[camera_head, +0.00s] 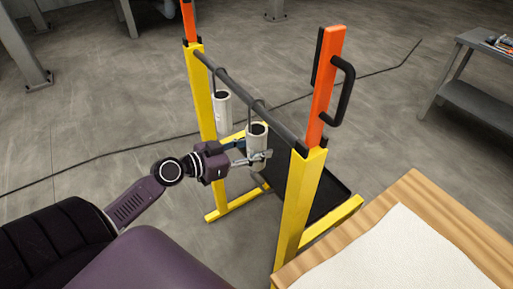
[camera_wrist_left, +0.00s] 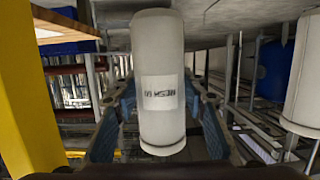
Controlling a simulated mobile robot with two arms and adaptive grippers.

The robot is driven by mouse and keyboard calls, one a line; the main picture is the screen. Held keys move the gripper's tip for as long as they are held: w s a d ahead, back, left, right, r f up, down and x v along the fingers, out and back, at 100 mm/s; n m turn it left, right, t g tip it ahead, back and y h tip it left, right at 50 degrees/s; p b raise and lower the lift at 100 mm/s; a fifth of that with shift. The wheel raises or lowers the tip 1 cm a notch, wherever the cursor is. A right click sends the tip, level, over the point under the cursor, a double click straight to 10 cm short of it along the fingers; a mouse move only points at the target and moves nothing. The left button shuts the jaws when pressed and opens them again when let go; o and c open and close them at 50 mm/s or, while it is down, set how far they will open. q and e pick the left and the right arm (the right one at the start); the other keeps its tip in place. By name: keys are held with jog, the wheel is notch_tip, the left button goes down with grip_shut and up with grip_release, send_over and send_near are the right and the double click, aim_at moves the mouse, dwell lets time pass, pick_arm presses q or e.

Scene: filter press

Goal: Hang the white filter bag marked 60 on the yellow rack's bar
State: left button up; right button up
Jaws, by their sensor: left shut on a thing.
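A white cylindrical filter bag (camera_head: 258,143) with a dark open top is between the fingers of my left gripper (camera_head: 258,158). In the left wrist view the same bag (camera_wrist_left: 158,60) carries an upside-down label that seems to read MESH 60. The blue-grey fingers flank the bag, with the gripper shut on it. Its hook reaches the dark bar (camera_head: 235,87) of the yellow rack (camera_head: 302,195) and appears to loop over it; full seating is unclear. My right gripper is not in view.
Another white bag (camera_head: 222,114) hangs from the bar to the left; it also shows in the left wrist view (camera_wrist_left: 305,75). A dark tray (camera_head: 325,188) lies low in the rack. A wooden table (camera_head: 440,205) with a white sheet is at lower right.

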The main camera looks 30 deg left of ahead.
pick_arm(q)
jog(key=o, duration=1)
jog(key=shift+o, duration=0.2)
jog(key=shift+s, duration=0.15)
jog(key=shift+s+a, duration=0.15)
jog(key=shift+s, duration=0.1)
jog(key=v, duration=1.1)
jog(key=shift+a, duration=0.1)
